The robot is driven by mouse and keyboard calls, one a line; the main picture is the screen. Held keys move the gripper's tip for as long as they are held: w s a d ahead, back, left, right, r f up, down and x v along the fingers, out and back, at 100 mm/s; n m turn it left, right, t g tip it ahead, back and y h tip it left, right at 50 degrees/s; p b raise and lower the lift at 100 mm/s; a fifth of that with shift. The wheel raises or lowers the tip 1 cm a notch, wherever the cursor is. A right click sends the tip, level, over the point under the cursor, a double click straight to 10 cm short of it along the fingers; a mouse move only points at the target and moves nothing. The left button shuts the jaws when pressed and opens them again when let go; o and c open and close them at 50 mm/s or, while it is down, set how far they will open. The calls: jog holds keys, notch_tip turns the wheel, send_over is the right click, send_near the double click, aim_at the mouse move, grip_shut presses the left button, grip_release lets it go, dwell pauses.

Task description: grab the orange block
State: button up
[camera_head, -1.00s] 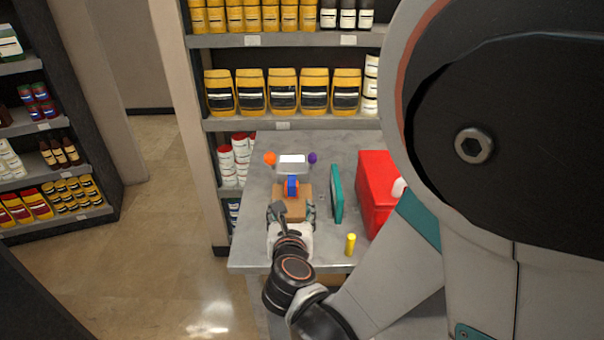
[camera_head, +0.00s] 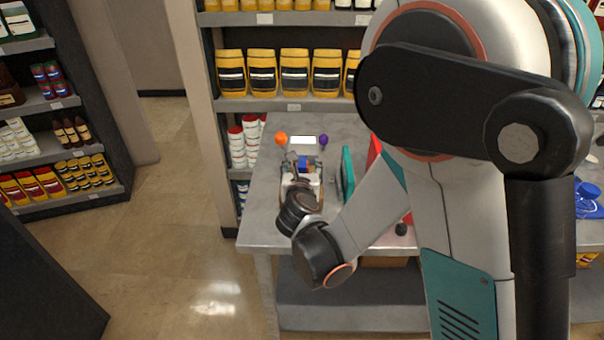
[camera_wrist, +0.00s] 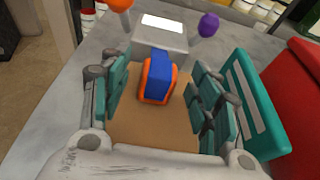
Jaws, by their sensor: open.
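The orange block (camera_wrist: 146,88) shows as an orange edge around a blue piece (camera_wrist: 158,70) and rests on a brown box (camera_wrist: 150,125). In the head view the blue and orange piece (camera_head: 306,162) is small and partly hidden by my gripper. My gripper (camera_wrist: 162,90) is open, with its teal finger pads on the left and right of the block. Gaps remain between the pads and the block, so nothing is held. In the head view my gripper (camera_head: 302,178) is over the table's left part.
A grey device (camera_wrist: 160,40) with a white panel stands just behind the block, between an orange ball (camera_head: 281,138) and a purple ball (camera_head: 323,140). A teal panel (camera_wrist: 255,105) and a red box (camera_wrist: 295,85) stand to the right. Shelves of yellow containers (camera_head: 295,75) are behind the table (camera_head: 258,215).

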jog(key=shift+w+f, duration=0.15)
jog(key=shift+w, duration=0.3)
jog(key=c, duration=1.2)
jog(key=shift+o, duration=0.2)
